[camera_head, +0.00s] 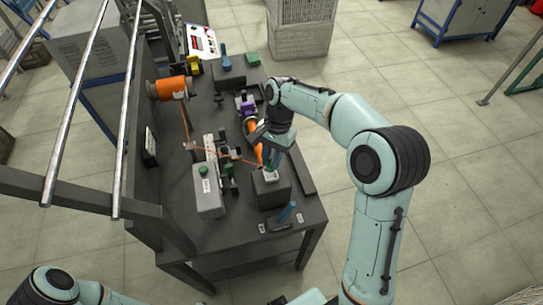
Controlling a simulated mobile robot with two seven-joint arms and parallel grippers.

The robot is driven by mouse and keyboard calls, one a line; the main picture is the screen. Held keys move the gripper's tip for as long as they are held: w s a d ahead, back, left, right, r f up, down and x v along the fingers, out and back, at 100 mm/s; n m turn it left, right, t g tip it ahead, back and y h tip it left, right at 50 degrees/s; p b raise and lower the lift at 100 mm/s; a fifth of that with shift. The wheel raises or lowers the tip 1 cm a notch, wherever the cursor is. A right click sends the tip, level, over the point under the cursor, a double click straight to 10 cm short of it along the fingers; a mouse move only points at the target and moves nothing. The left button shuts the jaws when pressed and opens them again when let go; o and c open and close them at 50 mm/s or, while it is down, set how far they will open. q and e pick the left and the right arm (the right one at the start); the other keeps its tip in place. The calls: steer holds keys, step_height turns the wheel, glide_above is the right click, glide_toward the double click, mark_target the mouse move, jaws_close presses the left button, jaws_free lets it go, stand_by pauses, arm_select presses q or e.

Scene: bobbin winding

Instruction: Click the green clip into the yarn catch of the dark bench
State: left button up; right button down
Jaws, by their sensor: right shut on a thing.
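My right gripper (271,162) reaches down over a dark block with a pale top (270,178) near the front right of the dark bench (230,232). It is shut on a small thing. A bit of green shows at its fingertips, which fits the green clip, but the fingers hide most of it. The yarn catch cannot be made out clearly. Orange yarn (222,154) runs from the orange spool (173,87) to near the fingertips. Only arm parts of my left arm show at the bottom left; its gripper is out of view.
A pale grey unit with a green knob (203,171) stands left of the right gripper. A blue-handled tool (287,211) lies in front. A green block (253,59) and a control panel (201,41) are at the back. Open floor lies to the right.

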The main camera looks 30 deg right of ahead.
arm_select(q)
steer(key=shift+s+f+b, duration=0.6)
steer(key=shift+f, duration=0.2)
arm_select(e)
steer(key=shift+f, duration=1.75)
steer(key=c, duration=0.9)
jaws_free()
steer(key=shift+o, duration=0.2)
steer(key=shift+r, duration=0.1)
arm_select(q)
steer(key=w+r+p, duration=0.2)
steer(key=w+r, duration=0.1)
steer(key=shift+r+p, duration=0.35)
steer(key=shift+p, duration=0.05)
arm_select(e)
steer(key=v, duration=1.3)
steer(key=shift+r, duration=0.1)
